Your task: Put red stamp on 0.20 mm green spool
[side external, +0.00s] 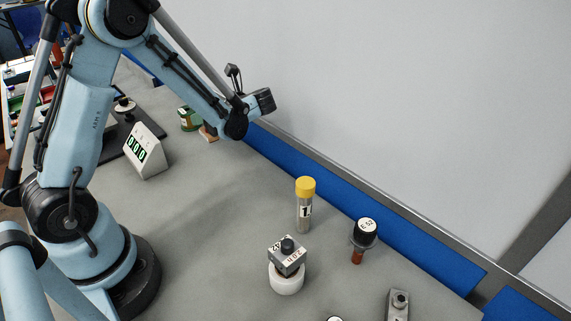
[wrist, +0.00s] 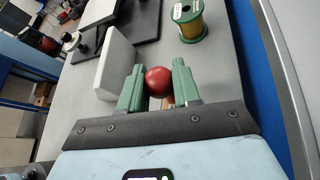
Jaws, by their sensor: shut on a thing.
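The red stamp's round knob (wrist: 158,80) is between the two green fingers of my gripper (wrist: 159,74) in the wrist view. My gripper is shut on it. A sliver of tan base shows below the knob. In the side view a small tan block (side external: 208,134), likely the stamp's base, shows beside my wrist, which hides the fingers. A green spool (side external: 188,118) with copper-coloured wire stands just beyond it. It also shows upright at the top right of the wrist view (wrist: 190,28), ahead of my gripper and apart from it. Its label is too small to read.
A white wedge-shaped counter (side external: 146,151) stands left of the stamp. Behind it is a dark plate (side external: 118,138). A yellow-capped tube (side external: 304,210), a black-topped stamp (side external: 364,235) and a grey block on a white base (side external: 287,280) stand nearer. A blue strip edges the bench.

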